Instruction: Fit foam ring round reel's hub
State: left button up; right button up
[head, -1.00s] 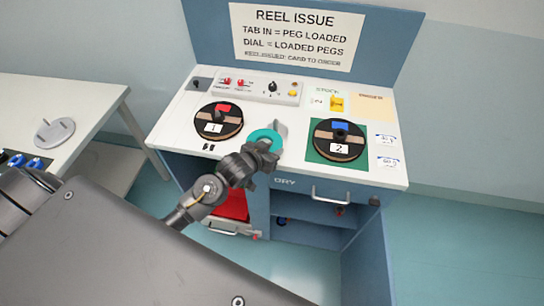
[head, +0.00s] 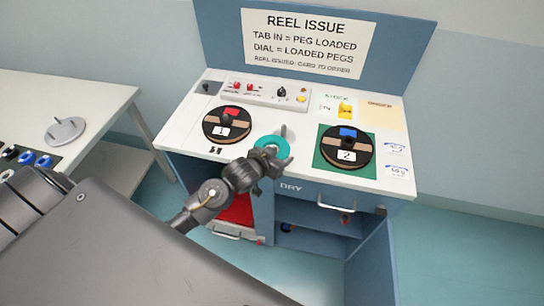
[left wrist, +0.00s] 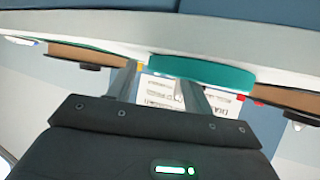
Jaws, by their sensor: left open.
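A teal foam ring (head: 260,142) lies on the white counter between two dark reels. It also shows in the left wrist view (left wrist: 205,72). The left reel (head: 227,116) has a red tab and a card marked 1. The right reel (head: 362,143) has a blue tab and a card marked 2, and sits on a green mat (head: 324,156). My left gripper (head: 284,158) is open at the ring's near right side, its fingers (left wrist: 160,88) apart. I cannot tell whether a finger touches the ring. My right gripper is not in view.
A switch box (head: 265,91) and yellow item (head: 346,108) are at the counter's back, below a sign board. A side table (head: 97,98) with a grey disc (head: 65,131) is at left. The drawer handle (head: 335,206) juts out in front.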

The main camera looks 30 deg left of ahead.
pick_arm(q)
jog(key=v, duration=1.2)
jog(key=shift+b, duration=0.45)
jog(key=shift+f, duration=0.1)
jog(key=s+a+f+g+y, duration=0.1)
jog(key=s+a+f+g, duration=0.1)
jog(key=f, duration=1.3)
jog(key=s+a+f+g+y, duration=0.1)
jog(key=s+a+f+g, duration=0.15)
jog(key=f, duration=1.35)
jog(key=s+f+g, duration=0.3)
jog(key=s+f, duration=0.9)
jog(key=s+d+f+g, duration=0.1)
jog(key=s+f, duration=0.4)
jog(key=s, duration=0.5)
jog(key=s+d+f+g, duration=0.1)
jog(key=s+f, duration=0.3)
jog(key=s, duration=0.6)
jog(key=shift+s+d+f+m+g, duration=0.25)
jog(key=shift+f+m+g, duration=0.1)
jog(key=shift+g, duration=0.4)
jog(key=shift+o, duration=0.7)
